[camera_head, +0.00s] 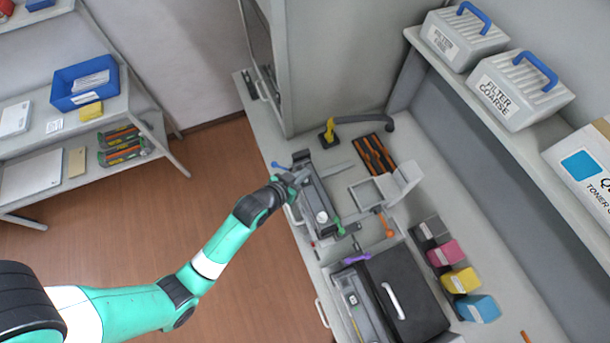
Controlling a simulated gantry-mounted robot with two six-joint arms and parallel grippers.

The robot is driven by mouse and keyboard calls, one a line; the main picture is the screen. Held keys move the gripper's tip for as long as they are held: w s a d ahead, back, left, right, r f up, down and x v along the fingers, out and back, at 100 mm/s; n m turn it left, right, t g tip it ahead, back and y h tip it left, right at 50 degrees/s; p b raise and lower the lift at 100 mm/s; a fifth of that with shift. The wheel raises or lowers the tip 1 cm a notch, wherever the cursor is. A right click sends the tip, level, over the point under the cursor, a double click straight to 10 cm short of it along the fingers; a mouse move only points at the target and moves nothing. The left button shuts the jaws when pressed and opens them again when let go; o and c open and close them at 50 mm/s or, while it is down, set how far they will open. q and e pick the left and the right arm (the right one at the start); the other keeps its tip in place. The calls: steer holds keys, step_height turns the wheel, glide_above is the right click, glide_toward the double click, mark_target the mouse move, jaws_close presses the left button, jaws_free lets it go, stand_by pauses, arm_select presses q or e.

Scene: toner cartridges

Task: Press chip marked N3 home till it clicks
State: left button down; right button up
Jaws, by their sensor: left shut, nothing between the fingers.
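My left gripper (300,180) is shut and empty, at the upper end of a long dark grey cartridge-like unit (319,202) on the bench. It covers part of that end; I cannot tell whether it touches. The unit has a pale round part (322,217) and a green lever (339,227) near its lower end. No chip with a readable N3 mark shows; any chip near the gripper is too small or hidden. My right gripper is not in view.
A grey stand (398,187), an orange-and-black tray (376,155) and a yellow-handled tool (329,131) lie nearby. A black machine (408,290) with a white handle and several coloured cartridges (460,281) stand lower right. A tall grey cabinet (335,60) stands behind.

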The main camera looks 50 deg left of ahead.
mark_target(304, 183)
arm_select(q)
steer(key=shift+f, duration=0.15)
stand_by(0.5)
steer(key=shift+f+b, duration=0.3)
steer(key=shift+b, duration=0.1)
steer(key=shift+f+b, duration=0.5)
steer(key=shift+f, duration=0.15)
steer(key=shift+r, duration=0.15)
step_height(304, 183, up, 7)
steer(key=p, duration=0.7)
stand_by(0.4)
